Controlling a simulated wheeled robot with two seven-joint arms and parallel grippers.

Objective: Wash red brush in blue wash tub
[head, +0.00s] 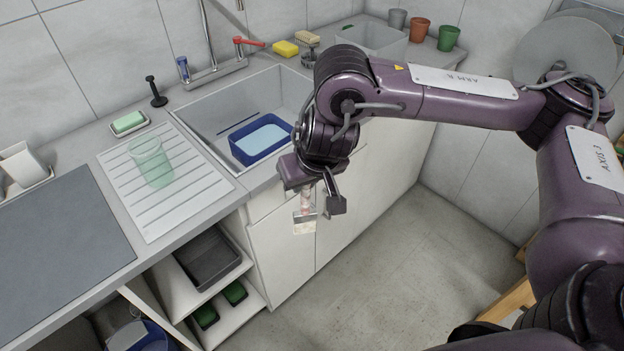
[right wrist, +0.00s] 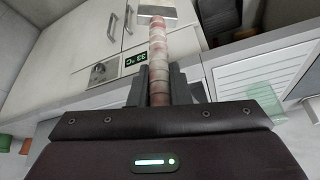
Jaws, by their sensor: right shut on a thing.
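The blue wash tub (head: 238,151) sits in the sink basin and holds pale blue water. My right gripper (head: 317,203) is in front of the counter's front edge, to the right of and nearer than the tub. It is shut on the red brush (head: 306,197). In the right wrist view the brush handle (right wrist: 158,62) stands between the two fingers and looks pale and blotched with red. The brush's light block-like end (head: 304,227) hangs below the gripper, outside the sink. My left gripper is not in view.
The grey sink (head: 196,112) has a tap with blue and red handles behind it. A green glass (head: 152,162) stands on the drainboard (head: 190,203). A yellow sponge (head: 285,48), another brush (head: 307,39) and a clear bin (head: 375,42) are at the back.

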